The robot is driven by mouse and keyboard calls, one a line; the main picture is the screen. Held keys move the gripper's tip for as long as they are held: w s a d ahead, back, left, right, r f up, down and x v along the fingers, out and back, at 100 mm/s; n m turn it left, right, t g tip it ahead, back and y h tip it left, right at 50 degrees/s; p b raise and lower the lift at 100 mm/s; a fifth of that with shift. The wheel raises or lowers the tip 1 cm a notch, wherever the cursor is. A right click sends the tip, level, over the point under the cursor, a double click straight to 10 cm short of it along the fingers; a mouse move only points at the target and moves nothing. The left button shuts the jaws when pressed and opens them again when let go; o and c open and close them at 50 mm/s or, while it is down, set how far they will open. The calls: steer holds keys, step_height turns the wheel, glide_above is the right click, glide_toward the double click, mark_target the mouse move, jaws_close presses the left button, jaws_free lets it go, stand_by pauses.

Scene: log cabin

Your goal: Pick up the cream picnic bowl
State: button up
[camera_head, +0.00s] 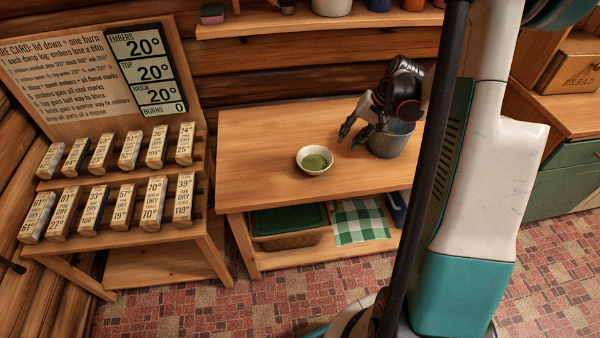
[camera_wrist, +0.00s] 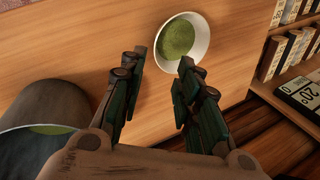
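The cream bowl (camera_head: 314,160) stands upright on the wooden table (camera_head: 255,140), with green stuff inside. In the wrist view the bowl (camera_wrist: 182,40) is at the top, just beyond my fingertips and a little toward the right finger. My gripper (camera_head: 354,132) is above the table, to the right of the bowl and apart from it. In the wrist view my gripper (camera_wrist: 158,68) has its two fingers spread with bare table between them; it is open and empty.
A grey metal pot (camera_head: 388,145) stands close beside my gripper, and the pot (camera_wrist: 40,125) fills the lower left of the wrist view. A rack of labelled blocks (camera_head: 120,195) stands left of the table. The left part of the tabletop is clear.

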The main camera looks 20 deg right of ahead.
mark_target(330, 161)
steer(key=b+x, duration=0.5)
steer(key=x, duration=0.8)
steer(key=shift+f, duration=0.35)
steer(key=shift+c, duration=0.5)
jaws_close()
